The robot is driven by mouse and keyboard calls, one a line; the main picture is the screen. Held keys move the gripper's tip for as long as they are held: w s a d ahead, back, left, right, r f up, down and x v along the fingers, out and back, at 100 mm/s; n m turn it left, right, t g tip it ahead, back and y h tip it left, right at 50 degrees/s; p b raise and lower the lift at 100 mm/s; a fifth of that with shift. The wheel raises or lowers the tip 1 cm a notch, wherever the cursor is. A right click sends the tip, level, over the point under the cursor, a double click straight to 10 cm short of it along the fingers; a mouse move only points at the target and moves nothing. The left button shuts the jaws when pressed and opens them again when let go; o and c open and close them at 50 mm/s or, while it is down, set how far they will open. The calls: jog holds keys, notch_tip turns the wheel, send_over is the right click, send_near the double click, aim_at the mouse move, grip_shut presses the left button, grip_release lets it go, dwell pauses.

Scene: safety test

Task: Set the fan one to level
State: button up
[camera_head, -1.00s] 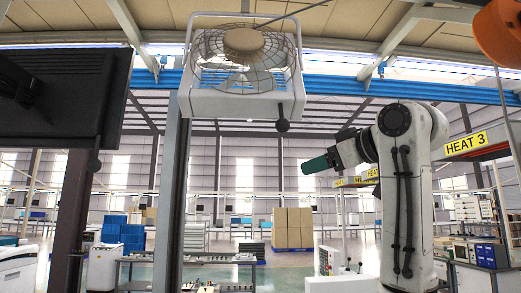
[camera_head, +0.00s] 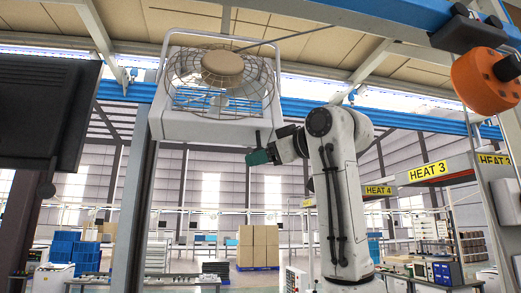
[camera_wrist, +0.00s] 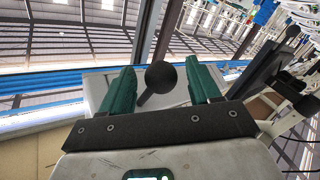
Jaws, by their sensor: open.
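The fan (camera_head: 185,127) is a white box with a round wire guard and a tan hub, mounted high left of centre in the head view. A dark stalk with a ball-shaped knob (camera_wrist: 161,76) stands out from the white fan housing (camera_wrist: 96,88) in the wrist view. My gripper (camera_head: 257,157) has green fingers and is just below the fan's lower right edge. In the wrist view its fingers are apart, with the knob showing between them. I cannot tell whether either finger touches it. In the head view my gripper mostly hides the knob.
A dark monitor-like panel (camera_head: 45,105) hangs at the left. An orange round device (camera_head: 480,82) hangs at the upper right, near a blue beam. Stacked boxes (camera_head: 258,245) and workbenches stand far below. A dark post rises beneath the fan.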

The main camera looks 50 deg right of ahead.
jog(key=shift+w, duration=0.75)
jog(key=shift+c, duration=0.2)
grip_shut()
